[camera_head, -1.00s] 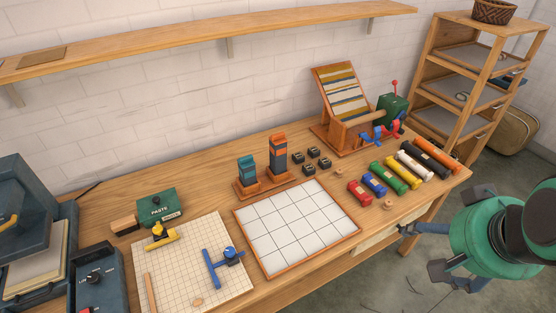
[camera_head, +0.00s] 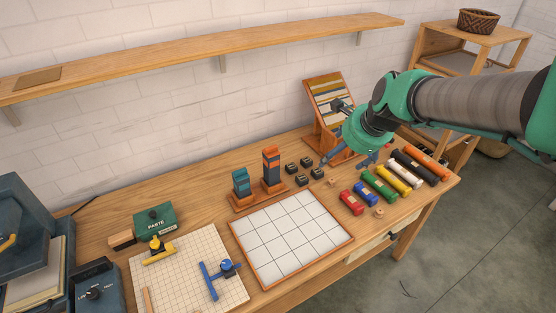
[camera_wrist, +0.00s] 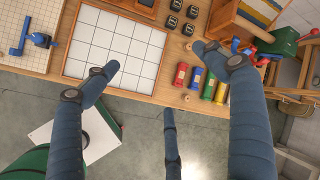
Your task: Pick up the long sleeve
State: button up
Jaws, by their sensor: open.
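Several coloured rolls lie in a row on the bench's right part: red (camera_head: 351,203), blue (camera_head: 368,192), green (camera_head: 379,185), yellow (camera_head: 391,178), white (camera_head: 405,174), black (camera_head: 415,167) and orange (camera_head: 428,158). Their lengths grow toward the orange end. A taller orange-banded stack (camera_head: 271,166) and a shorter teal stack (camera_head: 241,184) stand upright on a wooden base. I cannot tell which thing is the long sleeve. My gripper (camera_head: 330,133) is open and empty above the bench, left of the rolls. In the wrist view its fingers (camera_wrist: 155,65) are spread wide.
A white tiled board (camera_head: 290,245) lies on the bench, left of the rolls. Small black blocks (camera_head: 304,170) sit behind it. A tilted striped rack (camera_head: 322,95) stands at the back, partly behind my arm. A shelf (camera_head: 210,57) runs along the wall.

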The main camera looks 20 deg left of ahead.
jog(key=w+a+f+m+p, duration=0.2)
jog(key=w+a+f+m, duration=0.45)
jog(key=w+a, duration=0.35)
jog(key=m+y+p, duration=0.1)
jog(key=m, duration=0.5)
send_near(272, 160)
jog(key=w+f, duration=0.1)
jog(key=shift+w+a+f+g, duration=0.1)
jog(key=shift+a+f+g, duration=0.1)
jog(key=shift+g, duration=0.1)
jog(key=shift+b+x, duration=0.9)
jog(key=shift+x, duration=3.35)
jog(key=shift+b+x, duration=1)
jog(key=shift+x, duration=1.65)
jog(key=shift+a, duration=0.1)
